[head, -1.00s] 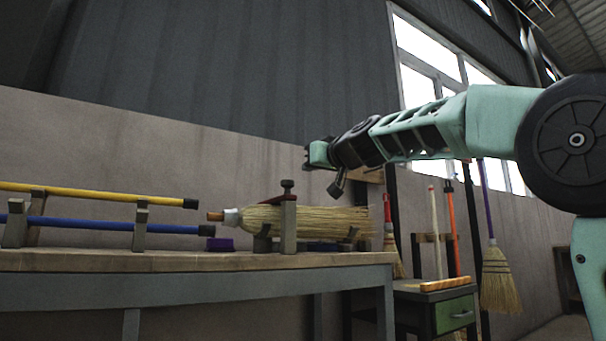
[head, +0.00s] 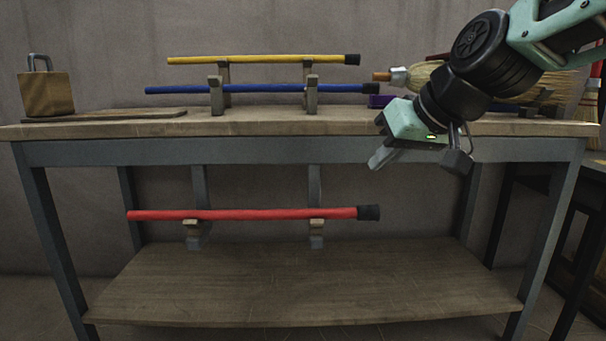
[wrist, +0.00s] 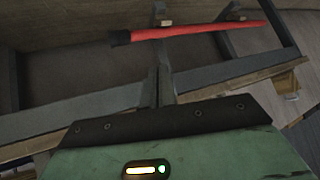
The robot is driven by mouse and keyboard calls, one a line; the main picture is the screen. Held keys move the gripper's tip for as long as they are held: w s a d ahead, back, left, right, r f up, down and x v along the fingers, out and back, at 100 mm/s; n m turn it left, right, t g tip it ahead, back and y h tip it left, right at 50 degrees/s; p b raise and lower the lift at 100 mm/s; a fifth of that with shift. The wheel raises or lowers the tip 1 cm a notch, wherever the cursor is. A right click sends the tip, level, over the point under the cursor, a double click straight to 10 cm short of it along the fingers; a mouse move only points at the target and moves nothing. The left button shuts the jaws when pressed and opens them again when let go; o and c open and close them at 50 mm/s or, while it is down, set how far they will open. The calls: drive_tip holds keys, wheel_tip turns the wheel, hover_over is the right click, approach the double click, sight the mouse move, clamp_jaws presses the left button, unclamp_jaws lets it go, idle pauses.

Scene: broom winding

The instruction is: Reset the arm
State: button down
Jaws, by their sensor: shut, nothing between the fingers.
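My gripper (head: 375,163) hangs at the right in the head view, in front of the workbench's front edge. It points down and to the left. It is shut and empty. In the wrist view its fingers (wrist: 163,85) show together at the middle, with a red handle (wrist: 195,31) beyond them, apart from them. My forearm and wrist hide part of a straw broom head (head: 422,76) lying on the bench top at the right.
The workbench (head: 250,126) holds a yellow handle (head: 260,59) and a blue handle (head: 260,89) on stands. The red handle (head: 250,214) rests on lower brackets. A wooden block with a metal loop (head: 46,92) stands at the left. The lower shelf (head: 290,285) is bare.

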drive_tip(key=s+f+n+g+h+p, duration=0.1)
drive_tip(key=s+f+g+p, duration=0.2)
drive_tip(key=s, duration=0.6)
drive_tip(key=s+d+f+n+g+h+p, duration=0.1)
drive_tip(key=s+f+g+h+p, duration=0.15)
drive_tip(key=s+f, duration=0.45)
drive_tip(key=s+f+n+g+h+p, duration=0.1)
drive_tip(key=s+f+g+p, duration=0.15)
drive_tip(key=s, duration=0.85)
wheel_tip(320, 180, up, 38)
drive_tip(key=p, duration=3.7)
drive_tip(key=shift+t+p, duration=0.3)
